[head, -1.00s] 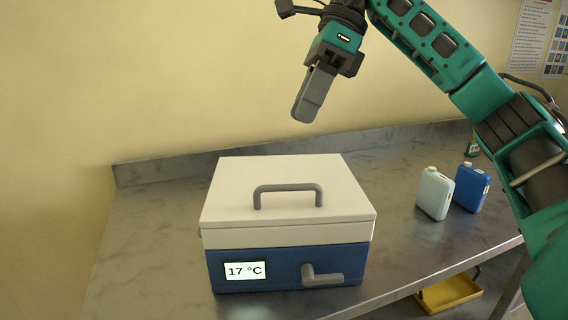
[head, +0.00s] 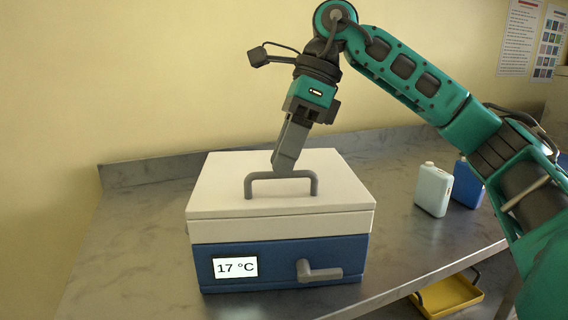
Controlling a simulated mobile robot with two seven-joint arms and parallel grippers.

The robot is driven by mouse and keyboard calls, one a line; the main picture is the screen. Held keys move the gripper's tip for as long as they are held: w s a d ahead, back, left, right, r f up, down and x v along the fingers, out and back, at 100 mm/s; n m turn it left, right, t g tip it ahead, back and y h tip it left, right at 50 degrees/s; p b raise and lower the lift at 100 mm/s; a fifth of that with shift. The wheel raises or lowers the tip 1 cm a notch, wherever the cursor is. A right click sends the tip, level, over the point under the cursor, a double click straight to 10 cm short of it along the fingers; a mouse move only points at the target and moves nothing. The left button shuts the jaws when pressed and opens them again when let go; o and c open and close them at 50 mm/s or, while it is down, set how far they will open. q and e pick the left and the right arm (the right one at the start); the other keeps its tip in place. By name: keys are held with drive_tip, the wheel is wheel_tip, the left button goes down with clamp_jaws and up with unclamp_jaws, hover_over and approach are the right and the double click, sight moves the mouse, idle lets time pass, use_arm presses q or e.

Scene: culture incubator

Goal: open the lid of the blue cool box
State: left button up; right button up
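The blue cool box (head: 280,260) stands on the metal bench, with a display reading 17 °C and a grey latch lever (head: 319,272) on its front. Its white lid (head: 225,190) is closed, with a grey bar handle (head: 281,177) on top. My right gripper (head: 285,167) points down at the handle's crossbar, its fingertips at or just behind the bar. The fingers are seen side-on and overlap, so I cannot tell their gap or whether they touch the handle. My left gripper is not in view.
A pale bottle (head: 433,191) and a blue bottle (head: 467,186) stand on the metal bench (head: 120,235) to the right of the box. A yellow tray (head: 447,297) is below the bench. The bench is clear left of the box.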

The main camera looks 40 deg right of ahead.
drive_tip(key=shift+a+f, duration=0.1)
drive_tip(key=shift+f, duration=0.2)
drive_tip(key=shift+c, duration=0.4)
clamp_jaws()
